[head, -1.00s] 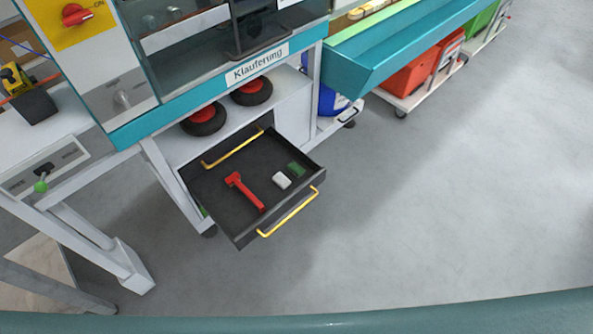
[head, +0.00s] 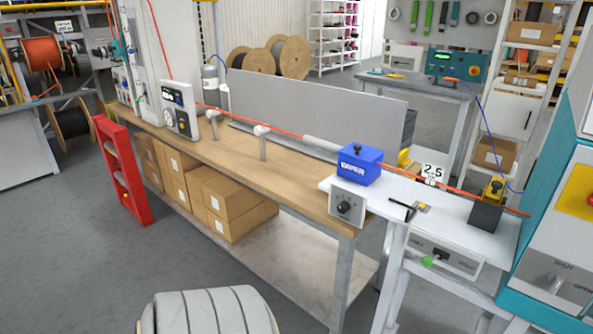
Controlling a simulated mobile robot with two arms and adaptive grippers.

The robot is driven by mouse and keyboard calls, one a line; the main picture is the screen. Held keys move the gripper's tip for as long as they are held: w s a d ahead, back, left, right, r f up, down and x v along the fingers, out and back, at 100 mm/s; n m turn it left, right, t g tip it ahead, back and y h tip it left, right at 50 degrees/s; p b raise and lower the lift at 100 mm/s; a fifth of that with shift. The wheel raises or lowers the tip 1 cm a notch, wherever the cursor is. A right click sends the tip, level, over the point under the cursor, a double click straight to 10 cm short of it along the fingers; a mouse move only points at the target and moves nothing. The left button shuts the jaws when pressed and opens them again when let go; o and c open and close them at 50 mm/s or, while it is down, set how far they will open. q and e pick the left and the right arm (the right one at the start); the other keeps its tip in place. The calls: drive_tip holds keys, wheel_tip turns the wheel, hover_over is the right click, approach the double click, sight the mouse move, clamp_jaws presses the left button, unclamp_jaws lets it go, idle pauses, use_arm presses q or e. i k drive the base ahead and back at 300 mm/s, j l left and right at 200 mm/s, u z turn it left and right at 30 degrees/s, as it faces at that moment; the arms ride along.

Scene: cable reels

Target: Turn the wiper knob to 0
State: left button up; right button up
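An orange cable (head: 270,132) runs along the bench toward the box. Neither of my grippers is in view.
The wooden bench (head: 235,160) has boxes (head: 240,205) beneath. A red step ladder (head: 122,170) stands at its left. Grey floor (head: 75,235) in front is largely open.

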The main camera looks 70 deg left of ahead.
sight(343, 206)
drive_tip(key=u, duration=1.75)
